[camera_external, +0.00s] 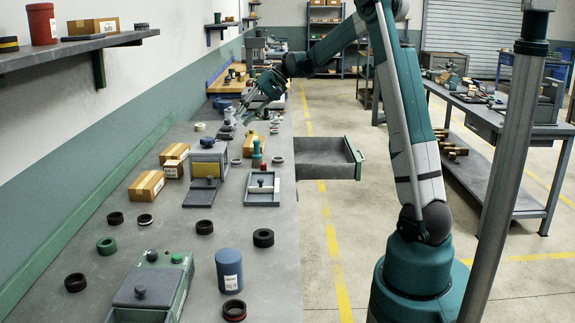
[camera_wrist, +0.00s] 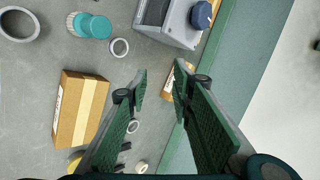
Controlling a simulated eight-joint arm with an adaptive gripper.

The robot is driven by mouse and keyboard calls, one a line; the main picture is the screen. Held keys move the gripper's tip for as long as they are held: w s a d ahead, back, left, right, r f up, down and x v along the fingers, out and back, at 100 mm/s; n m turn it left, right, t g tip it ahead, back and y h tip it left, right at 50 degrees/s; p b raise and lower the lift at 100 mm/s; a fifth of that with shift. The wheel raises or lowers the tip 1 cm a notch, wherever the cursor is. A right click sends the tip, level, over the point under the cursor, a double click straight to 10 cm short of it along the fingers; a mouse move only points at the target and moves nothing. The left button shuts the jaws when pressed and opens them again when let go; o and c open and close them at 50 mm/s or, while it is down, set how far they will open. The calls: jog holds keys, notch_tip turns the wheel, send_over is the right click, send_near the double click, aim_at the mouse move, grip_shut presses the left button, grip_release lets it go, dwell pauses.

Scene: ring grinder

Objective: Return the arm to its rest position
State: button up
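My gripper (camera_external: 246,107) is above the far part of the grey workbench (camera_external: 245,270) in the external view, at the end of my teal and grey arm. In the wrist view my gripper (camera_wrist: 160,80) shows two green padded fingers with a clear gap between the tips. Nothing is held between them. The fingers point down toward the bench and its green back edge. Small rings and a box lie below, apart from the fingers.
Rings, cardboard boxes (camera_external: 147,185), a blue canister (camera_external: 229,270) and a grey machine (camera_external: 150,285) stand on the bench. A drawer (camera_external: 328,158) stands open at its right side. A wall shelf (camera_external: 70,50) hangs at left. A grey post (camera_external: 505,170) stands at right.

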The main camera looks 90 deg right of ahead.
jog(key=w+a+r+n+g, duration=0.1)
jog(key=w+a+n, duration=0.1)
jog(key=a, duration=1.1)
jog(key=w+a+r+n+g+h, duration=0.1)
jog(key=w+a+r, duration=0.1)
jog(key=a, duration=1.1)
jog(key=w+a+r+n, duration=0.1)
jog(key=w+a+n, duration=0.15)
jog(key=a, duration=1.15)
jog(key=s+a+f+n, duration=0.2)
jog(key=s+a, duration=0.4)
jog(key=a, duration=0.4)
jog(key=s+a+f+n+h, duration=0.1)
jog(key=s+a+f+n, duration=0.2)
jog(key=s+a, duration=0.3)
jog(key=s+a+f+n+t+h, duration=0.1)
jog(key=s+a+f+n, duration=0.2)
jog(key=a, duration=1.1)
jog(key=s, duration=0.3)
jog(key=shift+s+a+b, duration=0.15)
jog(key=shift+a+b, duration=0.05)
jog(key=shift+b, duration=0.2)
